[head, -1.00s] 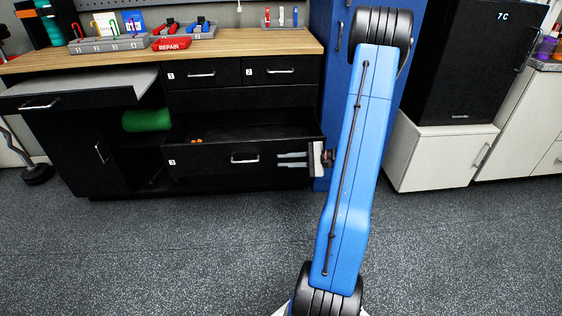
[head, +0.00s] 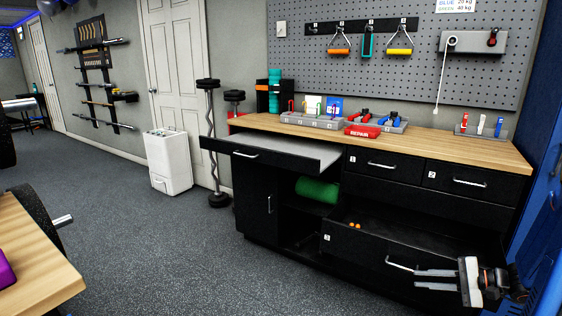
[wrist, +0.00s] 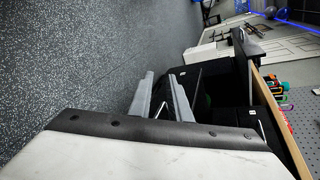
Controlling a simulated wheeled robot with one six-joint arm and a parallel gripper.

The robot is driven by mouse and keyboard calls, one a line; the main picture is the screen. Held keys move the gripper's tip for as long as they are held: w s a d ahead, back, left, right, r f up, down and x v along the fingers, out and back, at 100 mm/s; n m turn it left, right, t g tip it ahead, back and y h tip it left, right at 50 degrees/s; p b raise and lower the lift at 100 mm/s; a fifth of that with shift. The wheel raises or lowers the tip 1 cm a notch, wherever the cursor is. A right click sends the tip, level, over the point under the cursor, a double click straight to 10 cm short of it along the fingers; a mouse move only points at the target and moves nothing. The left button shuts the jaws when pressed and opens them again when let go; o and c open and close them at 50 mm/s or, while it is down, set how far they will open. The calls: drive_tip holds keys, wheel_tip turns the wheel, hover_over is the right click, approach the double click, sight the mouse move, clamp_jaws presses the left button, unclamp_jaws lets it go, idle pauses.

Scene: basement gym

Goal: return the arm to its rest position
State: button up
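My gripper (head: 416,280) is at the lower right of the head view, in front of the pulled-out drawer 3 (head: 350,252). Its two grey fingers point left and stand apart with nothing between them. They appear just below and right of the drawer handle (head: 400,264); I cannot tell whether they touch the drawer. In the wrist view the open fingers (wrist: 162,77) show against the dark cabinet. Most of my arm is outside the head view.
Drawer 3 holds small orange items (head: 355,225). A pull-out shelf (head: 285,152) juts from the black workbench at left. A blue locker (head: 545,190) stands at right. A wooden surface (head: 35,262) is at the near left. Floor between is clear.

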drive_tip(key=s+a+r+n+g+h, duration=0.2)
drive_tip(key=s+a+r+n+g, duration=0.1)
drive_tip(key=s+a, duration=0.3)
drive_tip(key=s+a+r+n+g+h, duration=0.1)
drive_tip(key=s+a+r+n+g, duration=0.25)
drive_tip(key=a, duration=0.55)
drive_tip(key=s+a+r+n+t+h, duration=0.1)
drive_tip(key=s+r+n+t+h, duration=0.2)
drive_tip(key=s, duration=1.1)
drive_tip(key=shift+a+r+n+t+h, duration=0.4)
drive_tip(key=shift+r+n+h, duration=1.25)
drive_tip(key=shift+r+h, duration=0.8)
drive_tip(key=shift+f, duration=0.1)
